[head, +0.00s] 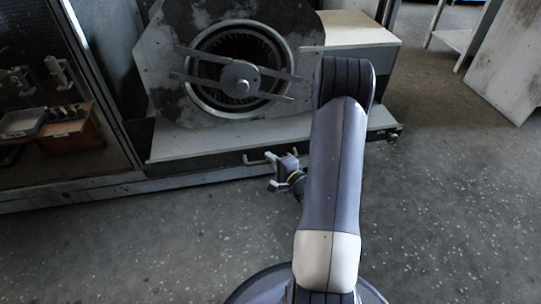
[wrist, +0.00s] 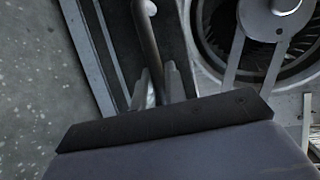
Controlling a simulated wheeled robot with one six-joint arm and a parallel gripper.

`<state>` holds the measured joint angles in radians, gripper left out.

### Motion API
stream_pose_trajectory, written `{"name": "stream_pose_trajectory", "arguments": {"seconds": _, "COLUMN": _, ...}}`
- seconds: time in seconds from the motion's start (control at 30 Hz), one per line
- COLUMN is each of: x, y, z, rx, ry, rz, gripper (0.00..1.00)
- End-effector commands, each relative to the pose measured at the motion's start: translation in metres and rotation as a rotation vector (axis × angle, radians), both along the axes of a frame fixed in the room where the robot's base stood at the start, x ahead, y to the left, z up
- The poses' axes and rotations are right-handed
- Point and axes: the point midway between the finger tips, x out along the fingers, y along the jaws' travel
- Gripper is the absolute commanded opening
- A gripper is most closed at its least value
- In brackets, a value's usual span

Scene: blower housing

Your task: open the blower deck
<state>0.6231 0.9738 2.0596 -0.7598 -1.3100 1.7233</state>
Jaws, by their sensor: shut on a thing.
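The blower deck (head: 205,143) is a pale low platform bearing the blower housing (head: 160,65), a stained grey plate with a round fan opening. A bar handle (head: 252,161) runs along the deck's front edge. My gripper (head: 274,170) is at this handle, low in front of the deck, and is shut on it. In the wrist view the handle (wrist: 147,42) runs down between the two fingertips of my gripper (wrist: 157,84). My arm covers part of the deck's right side in the head view.
A cabinet with dark glass (head: 60,80) stands at the left, with a tray (head: 22,123) and small parts inside. A pale box (head: 360,28) is behind my arm. A white bench (head: 455,38) stands far right. The speckled floor (head: 440,200) is clear in front and right.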

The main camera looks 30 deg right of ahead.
Motion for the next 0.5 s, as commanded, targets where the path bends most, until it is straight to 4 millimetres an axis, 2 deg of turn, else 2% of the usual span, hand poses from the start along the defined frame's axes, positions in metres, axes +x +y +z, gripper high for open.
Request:
{"name": "stream_pose_trajectory", "arguments": {"seconds": 0.47, "x": -0.0036, "y": 0.0008, "z": -0.0005, "rx": -0.001, "ry": 0.001, "rz": -0.001, "gripper": 0.00}}
{"name": "stream_pose_trajectory", "arguments": {"seconds": 0.5, "x": -0.0036, "y": 0.0007, "z": -0.0005, "rx": -0.001, "ry": 0.001, "rz": -0.001, "gripper": 0.14}}
